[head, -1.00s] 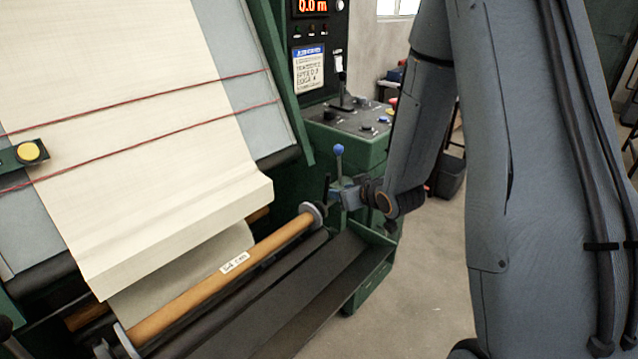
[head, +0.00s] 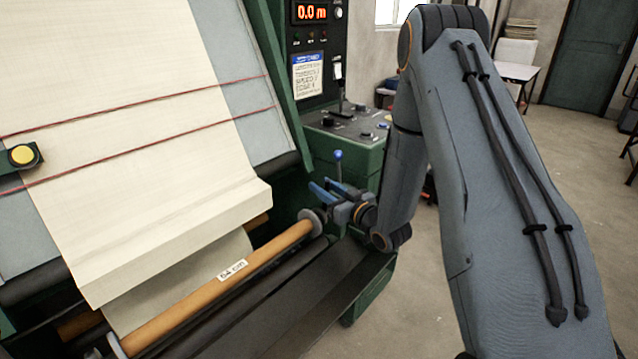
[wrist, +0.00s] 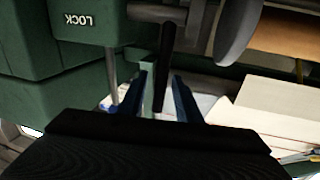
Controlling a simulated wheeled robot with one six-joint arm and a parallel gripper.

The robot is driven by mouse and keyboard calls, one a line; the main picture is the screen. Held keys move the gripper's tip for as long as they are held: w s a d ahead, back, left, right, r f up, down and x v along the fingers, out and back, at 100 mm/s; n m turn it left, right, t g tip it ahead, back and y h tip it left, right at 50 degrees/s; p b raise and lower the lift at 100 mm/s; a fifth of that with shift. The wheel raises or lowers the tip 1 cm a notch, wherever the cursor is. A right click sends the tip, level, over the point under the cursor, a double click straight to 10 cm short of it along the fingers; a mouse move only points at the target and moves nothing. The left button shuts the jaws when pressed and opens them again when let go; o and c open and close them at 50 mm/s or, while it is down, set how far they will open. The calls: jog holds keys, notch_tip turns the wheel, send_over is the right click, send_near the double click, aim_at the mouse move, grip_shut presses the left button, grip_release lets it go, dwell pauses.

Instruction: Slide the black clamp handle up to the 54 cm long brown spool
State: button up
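The brown spool (head: 215,285) with its 54 cm label lies across the front of the machine, under the cream cloth. A grey round flange (head: 311,220) sits at its right end; it also shows in the wrist view (wrist: 238,32). The black clamp handle (wrist: 164,60) hangs beside that flange in the wrist view. In the head view the handle is mostly hidden by my gripper. My gripper (head: 322,188) is open, its blue fingers on either side of the handle in the wrist view (wrist: 160,78). Gaps show between handle and fingers, so it is not gripped.
A lever with a blue knob (head: 338,155) stands just behind my gripper. The green control box (head: 345,150) and a LOCK label (wrist: 76,20) are close by. A dark trough (head: 290,300) runs in front of the spool. The floor at right is open.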

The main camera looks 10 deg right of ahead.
jog(key=shift+x, duration=1.3)
grip_shut()
jog(key=shift+s+a+p, duration=0.2)
jog(key=shift+s+a, duration=0.6)
jog(key=shift+a, duration=0.3)
jog(key=shift+s+a+p, duration=0.2)
jog(key=shift+s+a, duration=0.6)
jog(key=shift+a, duration=0.3)
grip_release()
jog(key=shift+a, duration=0.1)
